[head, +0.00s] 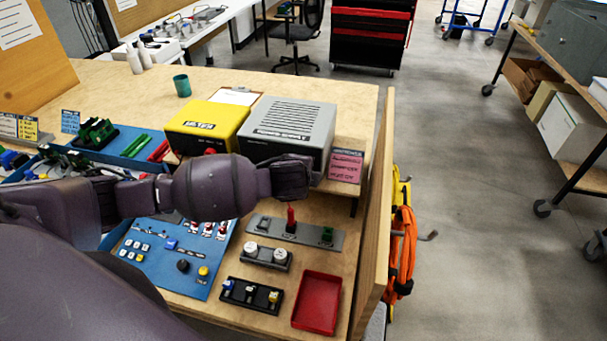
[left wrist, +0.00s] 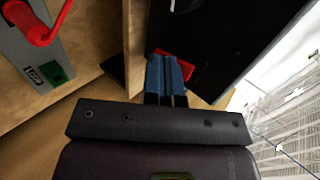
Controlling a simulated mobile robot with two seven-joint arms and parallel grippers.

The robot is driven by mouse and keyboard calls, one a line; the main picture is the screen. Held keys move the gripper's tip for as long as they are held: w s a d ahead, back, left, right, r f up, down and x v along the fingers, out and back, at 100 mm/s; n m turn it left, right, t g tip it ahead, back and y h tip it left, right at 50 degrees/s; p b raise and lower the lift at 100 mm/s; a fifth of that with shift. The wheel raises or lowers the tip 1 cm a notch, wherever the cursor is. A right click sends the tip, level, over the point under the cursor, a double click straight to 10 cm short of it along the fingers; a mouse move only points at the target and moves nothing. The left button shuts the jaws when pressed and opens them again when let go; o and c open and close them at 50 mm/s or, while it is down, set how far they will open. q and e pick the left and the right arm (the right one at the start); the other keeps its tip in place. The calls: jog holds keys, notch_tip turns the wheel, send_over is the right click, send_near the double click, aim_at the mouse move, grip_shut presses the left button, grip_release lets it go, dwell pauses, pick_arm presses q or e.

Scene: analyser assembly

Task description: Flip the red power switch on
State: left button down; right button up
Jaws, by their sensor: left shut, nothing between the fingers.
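My left gripper (head: 298,177) is shut and empty, at the lower front right of the grey vented box (head: 291,122). In the left wrist view its blue fingers (left wrist: 165,78) are together, close to a dark box face (left wrist: 220,35). A small red part (left wrist: 184,66) shows just behind the fingertips; I cannot tell if it is the power switch or if they touch it. In the head view my gripper hides part of the box's front. A red upright lever (head: 291,218) stands on a grey strip (head: 262,229) below, also in the left wrist view (left wrist: 38,28).
A yellow box (head: 206,125) stands left of the grey one. A pink card (head: 346,165) stands close right of my gripper. A blue panel (head: 150,262), a red tray (head: 317,302) and button blocks lie in front. A wooden side wall (head: 377,220) bounds the right.

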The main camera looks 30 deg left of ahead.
pick_arm(q)
jog(key=shift+f+t, duration=0.15)
jog(key=shift+t, duration=0.15)
pick_arm(e)
jog(key=shift+w, duration=0.25)
pick_arm(q)
jog(key=shift+w+a+t, duration=0.15)
jog(key=shift+w+t, duration=0.1)
jog(key=shift+t, duration=0.15)
pick_arm(e)
jog(key=shift+f, duration=0.1)
